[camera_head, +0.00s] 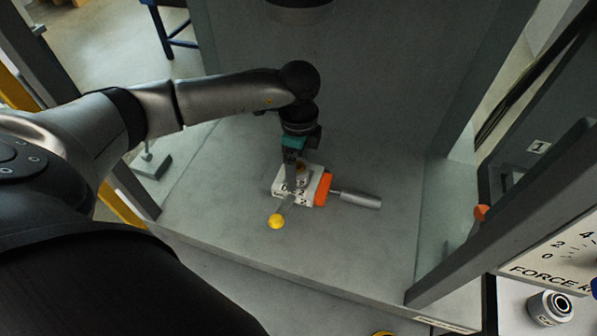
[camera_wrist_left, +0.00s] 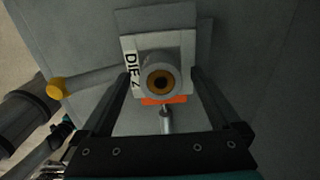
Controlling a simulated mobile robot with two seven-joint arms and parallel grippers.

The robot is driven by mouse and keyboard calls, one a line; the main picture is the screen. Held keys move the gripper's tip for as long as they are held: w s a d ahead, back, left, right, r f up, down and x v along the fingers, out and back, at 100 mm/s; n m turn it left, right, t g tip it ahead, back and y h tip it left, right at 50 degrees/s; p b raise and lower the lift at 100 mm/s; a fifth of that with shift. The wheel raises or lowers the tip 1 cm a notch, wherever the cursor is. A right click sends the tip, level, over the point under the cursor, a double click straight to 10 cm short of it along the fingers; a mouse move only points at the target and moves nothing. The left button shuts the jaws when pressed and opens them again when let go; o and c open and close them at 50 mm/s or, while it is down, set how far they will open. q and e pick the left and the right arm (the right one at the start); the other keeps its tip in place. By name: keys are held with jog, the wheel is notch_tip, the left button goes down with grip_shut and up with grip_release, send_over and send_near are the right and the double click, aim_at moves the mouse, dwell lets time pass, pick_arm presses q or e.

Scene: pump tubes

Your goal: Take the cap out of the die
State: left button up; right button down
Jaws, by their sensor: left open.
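The die (camera_head: 312,198) is a white block with black lettering and an orange part, on the grey platform. In the left wrist view the die (camera_wrist_left: 134,45) reads "DIE 2". A round grey piece with an orange-brown ring and dark centre, apparently the cap (camera_wrist_left: 160,81), sits in the die's middle. My left gripper (camera_head: 291,182) points down over the die. In the wrist view its two fingers (camera_wrist_left: 160,76) are open on either side of the round piece, with gaps visible, holding nothing. My right gripper is not in view.
A metal handle (camera_head: 358,199) sticks out right of the die. A yellow knob (camera_head: 276,221) on a lever is in front. A dark cylinder (camera_head: 299,8) hangs above at the back. Frame posts flank the platform. A force gauge (camera_head: 560,255) and a metal fitting (camera_head: 550,307) are at lower right.

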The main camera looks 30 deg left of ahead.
pick_arm(q)
jog(key=shift+f, duration=0.4)
jog(key=shift+c, duration=0.3)
jog(key=shift+w+r, duration=0.1)
grip_shut()
